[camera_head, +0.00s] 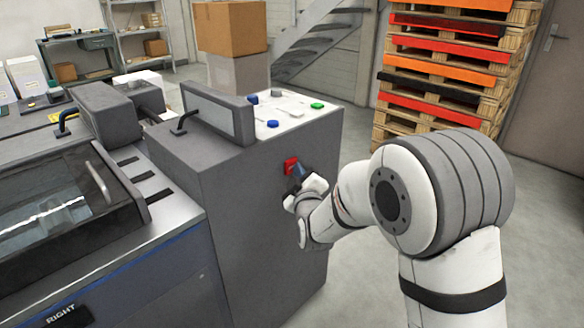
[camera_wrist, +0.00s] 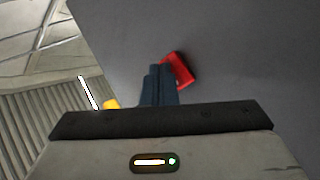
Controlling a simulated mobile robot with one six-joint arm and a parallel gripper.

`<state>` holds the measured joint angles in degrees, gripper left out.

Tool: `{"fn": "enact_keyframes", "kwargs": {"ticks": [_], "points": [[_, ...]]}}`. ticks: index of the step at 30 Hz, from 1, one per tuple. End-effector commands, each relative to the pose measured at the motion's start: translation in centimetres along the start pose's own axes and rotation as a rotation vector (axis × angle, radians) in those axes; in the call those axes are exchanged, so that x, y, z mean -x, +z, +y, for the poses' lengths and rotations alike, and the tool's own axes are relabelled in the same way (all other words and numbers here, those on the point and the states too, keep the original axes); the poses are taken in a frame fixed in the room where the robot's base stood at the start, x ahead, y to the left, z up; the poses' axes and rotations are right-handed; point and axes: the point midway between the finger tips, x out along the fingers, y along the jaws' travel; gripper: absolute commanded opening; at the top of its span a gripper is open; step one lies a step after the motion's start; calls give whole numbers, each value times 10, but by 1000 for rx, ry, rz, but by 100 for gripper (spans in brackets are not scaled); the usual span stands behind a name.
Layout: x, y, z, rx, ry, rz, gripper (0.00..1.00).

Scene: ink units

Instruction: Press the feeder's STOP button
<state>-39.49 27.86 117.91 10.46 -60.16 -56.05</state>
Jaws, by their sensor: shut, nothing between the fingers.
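A red button-like part (camera_head: 290,165) sits on the side face of the grey feeder cabinet (camera_head: 255,215); no label on it is readable. It also shows in the wrist view (camera_wrist: 184,70), just right of the fingertips and partly behind them. My gripper (camera_head: 298,172) is shut and empty, with its dark blue fingers pointing at the cabinet face beside the red part. In the wrist view the fingertips (camera_wrist: 160,70) overlap the red part's left edge. I cannot tell whether they touch it.
The cabinet's sloped top panel has blue buttons (camera_head: 273,124) and a green button (camera_head: 317,105). A black handle (camera_head: 185,122) stands on the cabinet top. Stacked pallets (camera_head: 450,70) stand behind my arm. A cardboard box (camera_head: 230,28) is behind the cabinet. Floor to the right is clear.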

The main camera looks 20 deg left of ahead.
Motion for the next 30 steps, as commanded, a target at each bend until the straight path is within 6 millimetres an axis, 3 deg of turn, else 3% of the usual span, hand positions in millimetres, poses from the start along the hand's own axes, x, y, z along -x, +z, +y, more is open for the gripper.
{"fn": "enact_keyframes", "kwargs": {"ticks": [20, 30], "points": [[14, 8, 7, 0, 0, 0, 0], [41, 23, 21, 0, 1, 1, 0]]}}
